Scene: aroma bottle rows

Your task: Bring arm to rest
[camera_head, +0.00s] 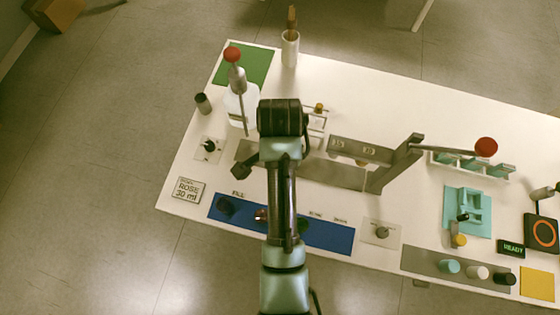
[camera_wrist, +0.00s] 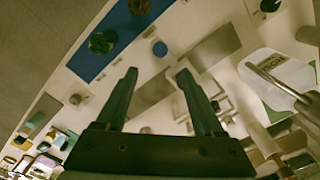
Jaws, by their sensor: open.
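My gripper (camera_wrist: 157,72) is open, with its two dark fingers apart and nothing between them. In the wrist view it hangs above the table, and I cannot tell its exact height. In the head view my arm (camera_head: 282,195) reaches up from the bottom edge over the white table (camera_head: 400,92), and its far end covers part of the table's left half. The fingers do not show clearly there. A blue strip (camera_head: 330,236) lies along the table's front edge below the arm; it also shows in the wrist view (camera_wrist: 122,30) with dark round items on it.
A white bottle (camera_head: 235,108) and a red-knobbed lever (camera_head: 233,54) stand left of my arm. Another red-knobbed lever (camera_head: 486,147) reaches over the right side. A cup with a brush (camera_head: 290,50) stands at the back. Small caps (camera_head: 477,272) line the front right.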

